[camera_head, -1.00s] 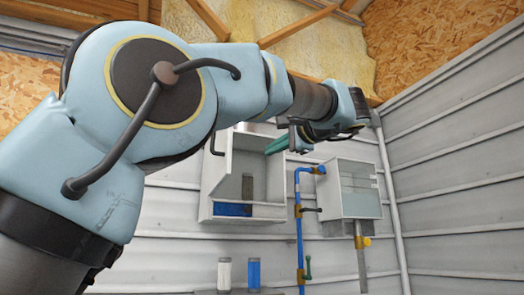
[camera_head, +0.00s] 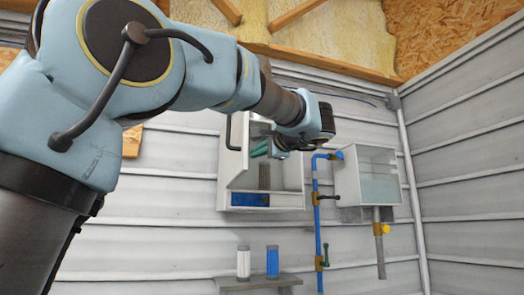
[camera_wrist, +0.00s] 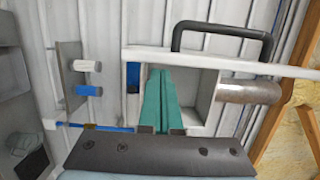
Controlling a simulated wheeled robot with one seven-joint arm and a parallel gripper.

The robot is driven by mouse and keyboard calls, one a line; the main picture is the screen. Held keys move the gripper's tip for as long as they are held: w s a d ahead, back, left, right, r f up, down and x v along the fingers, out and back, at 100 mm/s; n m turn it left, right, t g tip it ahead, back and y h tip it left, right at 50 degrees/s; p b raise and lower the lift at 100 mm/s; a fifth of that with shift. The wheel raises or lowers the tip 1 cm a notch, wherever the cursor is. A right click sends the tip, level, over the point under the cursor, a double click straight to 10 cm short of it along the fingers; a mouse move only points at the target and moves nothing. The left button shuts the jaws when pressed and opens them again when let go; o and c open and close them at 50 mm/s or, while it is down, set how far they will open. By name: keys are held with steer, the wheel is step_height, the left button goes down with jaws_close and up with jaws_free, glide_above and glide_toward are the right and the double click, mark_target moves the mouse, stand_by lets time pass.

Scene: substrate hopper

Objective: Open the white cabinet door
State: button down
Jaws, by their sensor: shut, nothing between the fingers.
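The white cabinet (camera_head: 292,201) hangs on the wall, and its door (camera_head: 233,160) stands open on the left side. The door's black handle (camera_head: 229,132) faces outward; in the wrist view this handle (camera_wrist: 222,38) arches above the door's long white edge (camera_wrist: 235,64). My gripper (camera_head: 261,149) has teal fingers and is at the cabinet's upper front, on the inner side of the door. In the wrist view my gripper (camera_wrist: 159,82) is shut and empty, with its tips near the door's inner face. Contact with the door cannot be told. My arm hides part of the cabinet's top.
Inside the cabinet are a blue box (camera_head: 250,199) and a dark cylinder (camera_head: 264,177). To the right are a blue pipe (camera_head: 317,225) and a clear-fronted tank (camera_head: 378,182). Below, a shelf (camera_head: 258,282) holds a white container (camera_head: 243,263) and a blue container (camera_head: 272,262).

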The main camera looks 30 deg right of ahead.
mark_target(229, 135)
steer(key=shift+a, duration=0.1)
steer(key=w+a+m+h+b, duration=0.1)
steer(key=a+h+b, duration=0.1)
steer(key=a+b, duration=0.4)
steer(key=shift+w+a, duration=0.2)
steer(key=shift+a, duration=0.6)
